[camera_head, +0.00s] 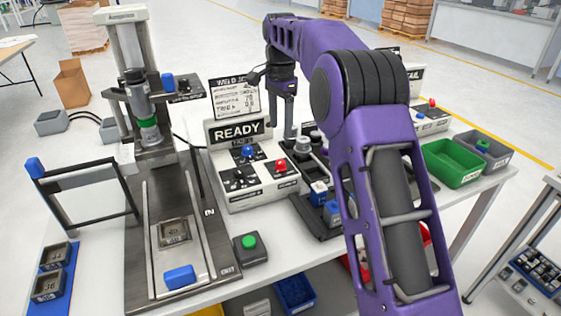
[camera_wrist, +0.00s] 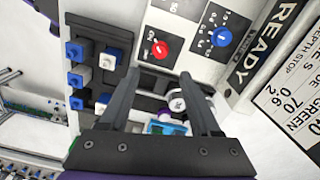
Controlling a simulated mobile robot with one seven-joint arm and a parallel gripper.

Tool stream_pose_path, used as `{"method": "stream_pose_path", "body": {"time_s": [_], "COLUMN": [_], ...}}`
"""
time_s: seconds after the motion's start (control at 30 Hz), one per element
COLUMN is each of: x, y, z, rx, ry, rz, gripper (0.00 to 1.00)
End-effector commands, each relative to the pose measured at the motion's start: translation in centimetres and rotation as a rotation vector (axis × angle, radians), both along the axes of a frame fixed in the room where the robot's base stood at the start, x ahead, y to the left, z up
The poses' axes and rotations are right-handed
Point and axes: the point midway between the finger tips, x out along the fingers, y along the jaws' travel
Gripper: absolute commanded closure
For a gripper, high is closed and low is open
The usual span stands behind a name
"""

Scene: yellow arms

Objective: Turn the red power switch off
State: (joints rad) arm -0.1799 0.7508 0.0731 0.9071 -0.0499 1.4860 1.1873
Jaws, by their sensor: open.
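The red power switch (camera_head: 280,165) is a red knob on the right part of the sloped front of a white control box (camera_head: 258,195). In the wrist view the red switch (camera_wrist: 160,49) shows a pale line across its face, on a black plate. My gripper (camera_head: 290,132) points down behind and above the box in the head view. In the wrist view my gripper (camera_wrist: 160,74) is open, with nothing held. The switch shows just beyond the fingertips, apart from them.
A blue knob (camera_head: 248,152) sits beside the red switch, under a READY sign (camera_head: 237,130). A dark rack with blue and white blocks (camera_wrist: 82,75) lies beside the box. A press (camera_head: 145,120) stands left; a green bin (camera_head: 453,163) is right.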

Motion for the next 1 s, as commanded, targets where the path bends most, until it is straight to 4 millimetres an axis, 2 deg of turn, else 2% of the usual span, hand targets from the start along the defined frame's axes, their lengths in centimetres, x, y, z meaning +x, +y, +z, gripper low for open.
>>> {"method": "stream_pose_path", "body": {"time_s": [0.03,0.2,0.5,0.7,0.97,1.0], "x": [0.0,-0.1,0.0,0.0,0.0,0.0], "y": [0.0,0.0,0.0,0.0,0.0,0.0], "z": [-1.5,-5.2,-10.2,-11.4,-11.4,-11.4], "rx": [0.0,-0.001,0.0,0.001,0.001,0.001], "ry": [0.002,0.003,0.001,-0.001,-0.001,-0.001], "rz": [0.0,0.0,0.0,0.001,0.001,0.001], "gripper": [0.36,0.36,0.36,0.36,0.36,0.41]}}
